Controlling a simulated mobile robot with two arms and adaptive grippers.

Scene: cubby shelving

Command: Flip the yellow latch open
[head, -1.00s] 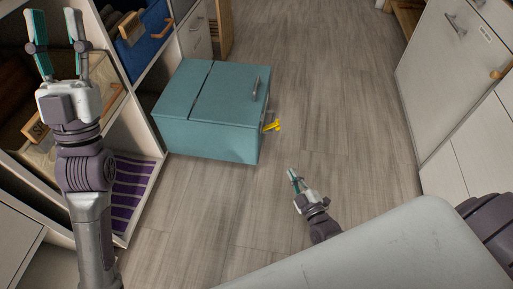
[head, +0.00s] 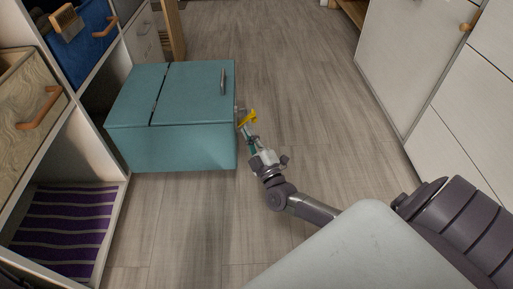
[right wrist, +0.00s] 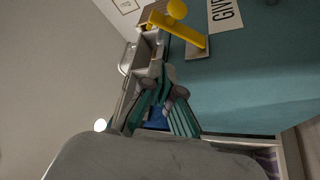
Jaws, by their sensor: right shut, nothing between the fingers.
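The yellow latch (head: 248,118) sticks out from the right side of the teal box (head: 190,148), near its top edge. In the right wrist view the latch (right wrist: 180,30) is a yellow bar with a round knob, beside a small metal bracket on the teal face (right wrist: 255,90). My right gripper (head: 249,138) is shut and empty, with its fingertips just below the latch in the head view. In the right wrist view its fingertips (right wrist: 165,80) are close to the latch bracket; I cannot tell whether they touch. My left gripper is out of view.
Cubby shelving with a blue bin (head: 88,38) and a striped purple mat (head: 62,228) stands to the left of the box. White cabinets (head: 420,70) stand at the right.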

